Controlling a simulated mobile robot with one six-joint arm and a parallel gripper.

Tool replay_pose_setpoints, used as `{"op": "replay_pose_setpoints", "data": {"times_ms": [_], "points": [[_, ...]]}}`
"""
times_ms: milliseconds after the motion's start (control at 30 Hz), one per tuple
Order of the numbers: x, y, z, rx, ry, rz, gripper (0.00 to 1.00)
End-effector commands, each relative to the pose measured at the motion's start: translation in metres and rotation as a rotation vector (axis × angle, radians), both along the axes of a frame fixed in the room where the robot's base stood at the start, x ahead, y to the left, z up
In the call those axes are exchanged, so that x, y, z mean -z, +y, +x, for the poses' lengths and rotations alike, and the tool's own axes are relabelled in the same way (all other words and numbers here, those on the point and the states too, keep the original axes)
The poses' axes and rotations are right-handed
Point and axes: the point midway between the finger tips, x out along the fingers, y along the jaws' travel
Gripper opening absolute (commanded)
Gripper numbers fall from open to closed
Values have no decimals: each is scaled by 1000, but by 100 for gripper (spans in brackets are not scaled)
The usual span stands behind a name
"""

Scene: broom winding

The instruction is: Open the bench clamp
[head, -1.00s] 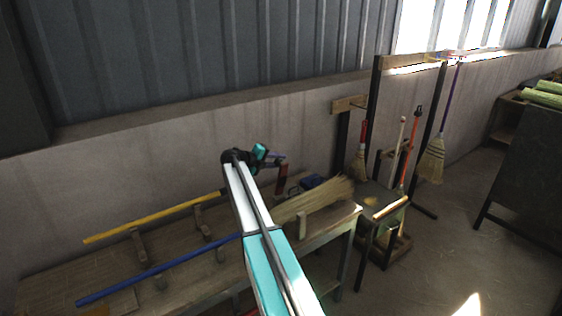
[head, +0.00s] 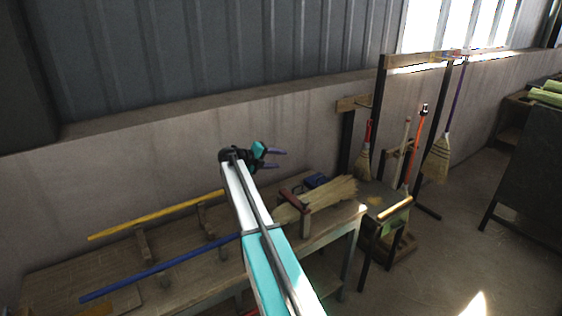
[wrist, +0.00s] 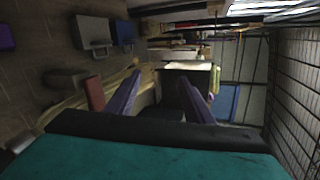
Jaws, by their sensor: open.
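The bench clamp (head: 305,222) stands on the workbench beside the bundle of broom straw, with its dark red bar (head: 291,197) lying low and reaching onto the clamp's upright post. My gripper (head: 281,158) is in the air above and to the left of the bar, apart from it. Its two purple fingers are open and nothing is between them. In the wrist view my gripper (wrist: 160,78) shows with spread fingers, and a red block, likely the bar (wrist: 94,93), is just left of the left finger. The clamp's jaw contact is too small to tell.
The straw bundle (head: 335,195) lies on the workbench (head: 185,262). A blue box (head: 315,181) sits behind it. A yellow pole (head: 155,215) and a blue pole (head: 160,268) rest on supports at left. A broom rack (head: 384,110) stands at right, with the wall behind.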

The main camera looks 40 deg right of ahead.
Motion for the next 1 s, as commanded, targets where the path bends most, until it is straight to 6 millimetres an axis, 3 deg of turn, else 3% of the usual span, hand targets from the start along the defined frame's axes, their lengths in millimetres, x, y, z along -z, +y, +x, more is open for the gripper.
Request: {"op": "replay_pose_setpoints", "data": {"times_ms": [600, 1000], "points": [[-36, 89, -7, -2, -1, -1, 47], [-41, 104, -7, -1, 0, -1, 47]]}}
